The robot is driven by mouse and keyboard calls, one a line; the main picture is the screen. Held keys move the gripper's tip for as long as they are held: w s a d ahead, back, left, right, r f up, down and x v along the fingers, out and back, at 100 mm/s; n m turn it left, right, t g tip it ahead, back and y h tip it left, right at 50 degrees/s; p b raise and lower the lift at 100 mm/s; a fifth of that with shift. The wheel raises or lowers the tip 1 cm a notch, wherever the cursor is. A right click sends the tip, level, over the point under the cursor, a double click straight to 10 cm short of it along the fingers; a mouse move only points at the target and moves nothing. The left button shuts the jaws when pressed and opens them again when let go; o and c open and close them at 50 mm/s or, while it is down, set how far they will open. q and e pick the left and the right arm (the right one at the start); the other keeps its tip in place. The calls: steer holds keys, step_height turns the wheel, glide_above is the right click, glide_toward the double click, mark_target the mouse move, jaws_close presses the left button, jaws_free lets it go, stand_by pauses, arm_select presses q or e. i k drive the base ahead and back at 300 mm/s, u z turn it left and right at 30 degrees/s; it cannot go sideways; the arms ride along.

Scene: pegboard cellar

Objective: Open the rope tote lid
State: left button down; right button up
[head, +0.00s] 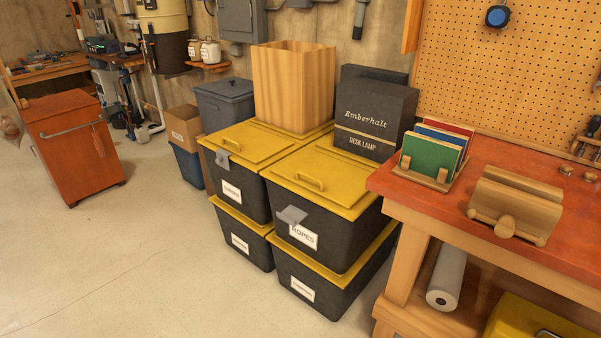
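The rope tote (315,235) is a dark grey bin with a white label reading "ROPES". It is the upper tote of the right-hand stack. Its yellow lid (345,190) is shut and has a yellow handle (309,182) near its front left. A grey latch tab (292,215) sticks out at the front, just above the label and partly covering it. The back of the lid is partly hidden by the black box standing there. Neither of my grippers shows in the head view.
A black "Emberhalt desk lamp" box (375,120) and a tall wooden bin (293,85) stand on the totes' back part. A second yellow-lidded tote (238,188) adjoins on the left. A red-topped workbench (440,185) stands close on the right. Floor (150,260) in front is clear.

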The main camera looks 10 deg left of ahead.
mark_target(338, 187)
steer(key=u, duration=1.1)
steer(key=i, duration=2.6)
steer(key=z, duration=2.2)
